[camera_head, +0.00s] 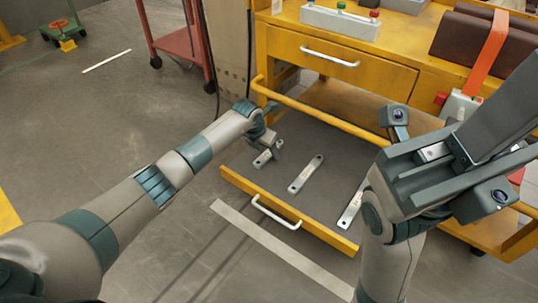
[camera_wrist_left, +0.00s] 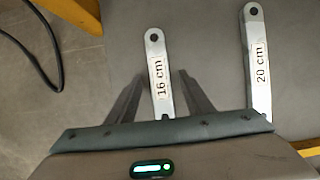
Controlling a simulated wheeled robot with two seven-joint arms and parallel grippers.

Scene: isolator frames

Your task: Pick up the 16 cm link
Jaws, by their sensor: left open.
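The 16 cm link (camera_wrist_left: 158,70) is a flat silver bar with a hole near its end and a printed label. It lies in the open drawer and is the leftmost link (camera_head: 261,160) in the head view, partly covered by my left gripper (camera_head: 270,148). In the wrist view the left gripper's two fingers are open, one on each side of the link, with gaps showing. The link's near end is hidden by the gripper body. I cannot tell how high the fingertips are above the drawer floor. My right gripper (camera_head: 465,160) is at the right of the head view, away from the links.
The 20 cm link (camera_wrist_left: 258,75) lies to the right of the 16 cm one; it is the middle link (camera_head: 306,174) in the head view. A third link (camera_head: 350,208) is farther right. The drawer's yellow front (camera_head: 285,212) and a yellow rail (camera_head: 320,115) bound the space.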

